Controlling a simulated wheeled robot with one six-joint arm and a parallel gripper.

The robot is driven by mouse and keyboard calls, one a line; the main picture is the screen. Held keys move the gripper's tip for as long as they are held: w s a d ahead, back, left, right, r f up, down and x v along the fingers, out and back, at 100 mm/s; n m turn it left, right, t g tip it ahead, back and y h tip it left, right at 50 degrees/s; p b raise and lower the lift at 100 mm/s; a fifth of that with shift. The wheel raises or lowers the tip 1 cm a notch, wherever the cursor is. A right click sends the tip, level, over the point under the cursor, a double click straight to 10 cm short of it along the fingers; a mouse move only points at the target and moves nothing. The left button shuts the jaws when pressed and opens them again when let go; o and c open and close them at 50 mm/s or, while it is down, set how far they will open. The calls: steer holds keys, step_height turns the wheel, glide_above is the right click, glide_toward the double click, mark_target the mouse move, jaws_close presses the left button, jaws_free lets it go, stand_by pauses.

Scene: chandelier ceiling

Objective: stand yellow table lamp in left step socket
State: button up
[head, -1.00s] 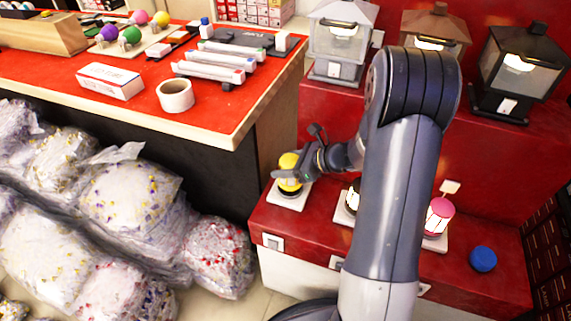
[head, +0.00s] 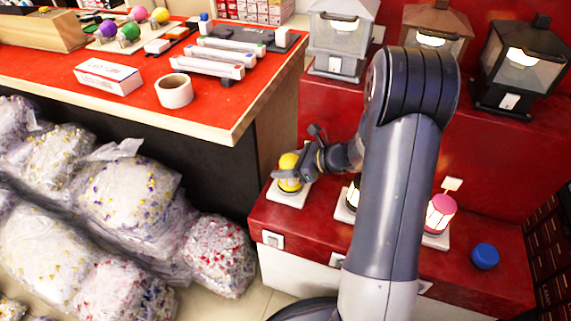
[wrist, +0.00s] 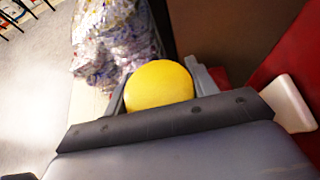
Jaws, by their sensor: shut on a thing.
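The yellow table lamp (head: 290,172) is at the left end of the red step, over a white square socket plate (head: 289,197). I cannot tell whether its base is fully seated in the plate. My gripper (head: 299,174) is shut on the lamp from the right. In the wrist view the lamp's round yellow top (wrist: 158,86) sits between the two fingers (wrist: 160,92). A pink lamp (head: 440,212) stands on another white plate at the right. A further lamp (head: 353,194) in the middle is partly hidden behind my arm.
A blue round cap (head: 485,256) lies on the red step (head: 310,229) at right. Lanterns (head: 342,38) stand on the higher step behind. The red-topped counter (head: 130,106) is close on the left, with bags (head: 215,250) below it.

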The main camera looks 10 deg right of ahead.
steer(key=o, duration=1.2)
steer(key=p+v, duration=0.2)
steer(key=v, duration=0.8)
steer(key=shift+s+d+r+p, duration=0.15)
steer(key=shift+s+d+p, duration=0.05)
steer(key=shift+d+p, duration=0.15)
steer(key=shift+a, duration=0.1)
steer(key=b+x, duration=0.3)
steer(key=x, duration=0.8)
steer(key=shift+r+p, duration=0.45)
steer(key=shift+s+f, duration=0.1)
steer(key=shift+f, duration=0.1)
